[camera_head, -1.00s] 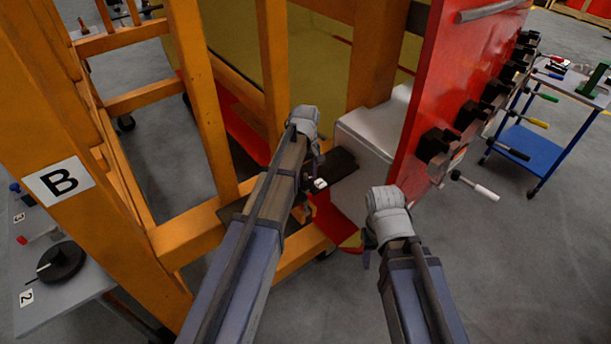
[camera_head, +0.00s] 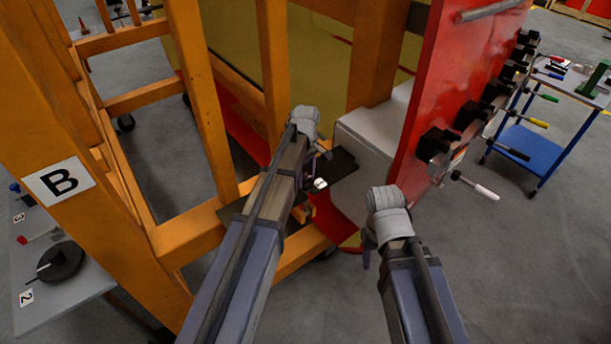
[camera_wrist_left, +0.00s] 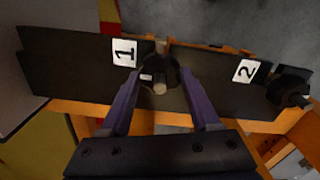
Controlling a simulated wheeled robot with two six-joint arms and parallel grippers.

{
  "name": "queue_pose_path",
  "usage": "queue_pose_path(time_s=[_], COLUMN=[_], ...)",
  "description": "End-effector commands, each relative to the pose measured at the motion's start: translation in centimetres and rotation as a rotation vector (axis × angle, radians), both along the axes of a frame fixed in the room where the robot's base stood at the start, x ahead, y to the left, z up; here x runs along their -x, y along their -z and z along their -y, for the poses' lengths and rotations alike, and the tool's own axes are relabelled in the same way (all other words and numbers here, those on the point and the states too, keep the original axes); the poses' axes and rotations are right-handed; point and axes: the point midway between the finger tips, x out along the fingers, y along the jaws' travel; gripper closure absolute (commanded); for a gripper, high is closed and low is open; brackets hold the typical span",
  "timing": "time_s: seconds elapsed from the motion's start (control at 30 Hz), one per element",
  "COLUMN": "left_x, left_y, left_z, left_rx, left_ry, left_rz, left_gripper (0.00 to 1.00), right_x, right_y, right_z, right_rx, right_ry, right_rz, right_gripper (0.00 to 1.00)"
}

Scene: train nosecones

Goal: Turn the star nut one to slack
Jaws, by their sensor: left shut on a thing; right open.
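Star nut one is a black lobed knob (camera_wrist_left: 158,75) with a pale centre stud, on a dark plate (camera_wrist_left: 75,75) beside a white label "1" (camera_wrist_left: 124,52), in the left wrist view. My left gripper (camera_wrist_left: 161,80) has its purple fingers on both sides of the nut and is shut on it. In the head view this gripper (camera_head: 318,165) is partly behind its own arm, and the nut is mostly hidden. My right gripper (camera_head: 368,254) is open, lower and to the right, mostly hidden by its arm and apart from the nut.
A second black nut (camera_wrist_left: 288,90) sits by label "2" (camera_wrist_left: 248,70). Orange beams (camera_head: 205,100) of a frame stand close on the left. A red panel (camera_head: 430,90) with black clamps and a pale box (camera_head: 375,130) are on the right.

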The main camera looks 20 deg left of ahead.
Motion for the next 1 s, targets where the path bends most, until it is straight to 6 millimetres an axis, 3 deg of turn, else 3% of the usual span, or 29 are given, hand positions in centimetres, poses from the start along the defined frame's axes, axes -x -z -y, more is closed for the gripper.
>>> queue_pose_path(time_s=[0.1, 0.13, 0.4, 0.77, 1.0], left_x=[0.0, 0.0, 0.0, 0.0, 0.0], left_y=[0.0, 0.0, 0.0, -0.3, -2.2], left_z=[0.0, 0.0, 0.0, 0.0, 0.0], left_rx=[0.0, 0.0, 0.0, 0.0, 0.0], left_ry=[-0.002, -0.002, -0.001, 0.0, 0.0], left_rz=[0.0, 0.0, 0.0, 0.0, 0.0], left_gripper=[0.93, 0.36, 0.06, 0.06, 0.06], right_x=[0.0, 0.0, 0.0, 0.0, 0.0], right_y=[0.0, 0.0, 0.0, -0.3, -2.2], right_z=[0.0, 0.0, 0.0, 0.0, 0.0], right_rx=[0.0, 0.0, 0.0, 0.0, -0.001], right_ry=[0.0, 0.0, 0.0, 0.0, 0.004], right_rz=[0.0, 0.0, 0.0, 0.0, 0.0], right_gripper=[0.5, 0.5, 0.5, 0.5, 0.5])
